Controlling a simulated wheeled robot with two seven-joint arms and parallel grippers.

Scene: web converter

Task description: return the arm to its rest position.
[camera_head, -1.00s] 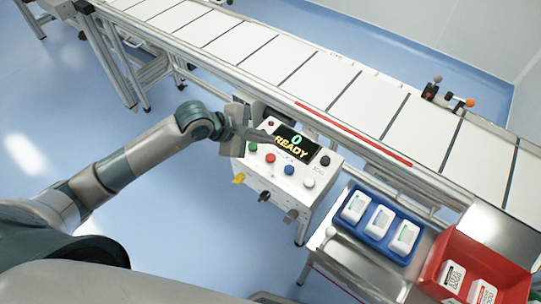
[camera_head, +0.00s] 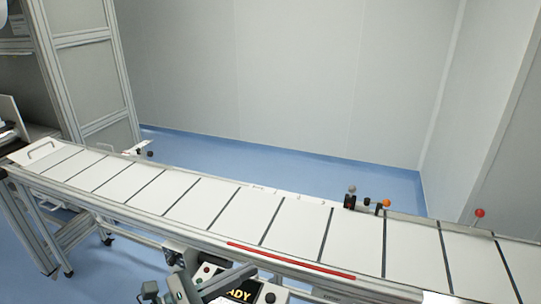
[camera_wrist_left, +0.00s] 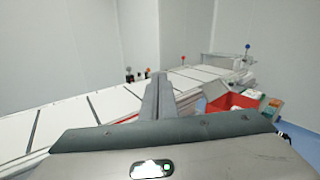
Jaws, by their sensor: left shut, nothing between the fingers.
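My left gripper (camera_head: 226,279) shows at the bottom edge of the head view, in front of the control box with its display (camera_head: 240,294), which reads "ADY" where the arm leaves it uncovered. Most of my left arm is below the picture. In the left wrist view the two grey fingers of the left gripper (camera_wrist_left: 158,80) lie together, shut, with nothing between them. My right gripper is in neither view.
The long white conveyor (camera_head: 235,208) with dark cross bars runs across the view behind the gripper. A red strip (camera_head: 290,261) lies along its near edge. Small knobbed levers (camera_head: 365,201) stand at its far edge. A red bin (camera_wrist_left: 230,102) shows in the wrist view.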

